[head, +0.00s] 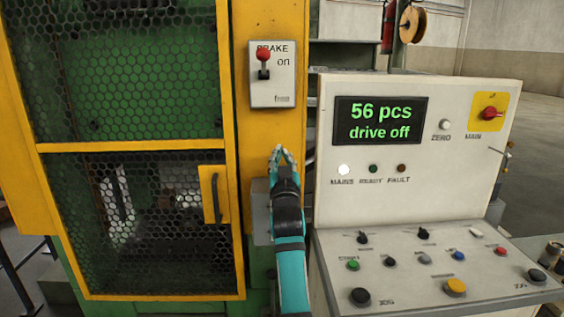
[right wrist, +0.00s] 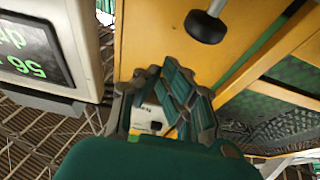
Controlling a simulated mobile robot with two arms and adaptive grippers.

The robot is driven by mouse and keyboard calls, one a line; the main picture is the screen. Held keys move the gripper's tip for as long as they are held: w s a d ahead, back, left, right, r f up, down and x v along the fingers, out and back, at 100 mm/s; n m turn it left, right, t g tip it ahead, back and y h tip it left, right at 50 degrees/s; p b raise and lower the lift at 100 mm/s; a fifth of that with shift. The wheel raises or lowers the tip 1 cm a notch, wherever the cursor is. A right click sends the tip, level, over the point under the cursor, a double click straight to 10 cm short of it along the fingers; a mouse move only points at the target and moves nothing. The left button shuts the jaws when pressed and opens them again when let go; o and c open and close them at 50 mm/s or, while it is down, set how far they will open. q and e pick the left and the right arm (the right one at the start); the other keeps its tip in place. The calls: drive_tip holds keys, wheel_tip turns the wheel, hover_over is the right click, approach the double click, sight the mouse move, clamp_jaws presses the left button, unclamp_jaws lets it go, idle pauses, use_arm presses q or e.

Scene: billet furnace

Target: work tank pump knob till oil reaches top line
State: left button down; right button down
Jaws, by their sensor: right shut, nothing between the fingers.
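My right gripper (head: 283,155) points upward in front of the yellow post, below the brake plate. It is shut with nothing held. A grey box (head: 261,212), possibly the tank, sits on the post partly hidden behind my right arm. In the right wrist view, a black knob (right wrist: 205,27) on a pale rod stands in front of the yellow post; it looks like the pump knob. My right gripper (right wrist: 165,95) shows just beside it, apart from it. No oil level or top line can be made out. My left gripper is not in view.
A brake plate (head: 272,85) with a red-tipped lever is above my gripper. A control console (head: 420,180) reading "56 pcs, drive off" stands close on the right. A yellow-framed mesh door (head: 130,147) with a handle (head: 215,193) is on the left.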

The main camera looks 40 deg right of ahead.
drive_tip(key=shift+s+f, duration=0.1)
drive_tip(key=shift+f, duration=1.2)
wheel_tip(320, 180, down, 3)
drive_tip(key=shift+f+b, duration=0.1)
drive_tip(key=shift+b, duration=0.95)
drive_tip(key=shift+a, duration=0.1)
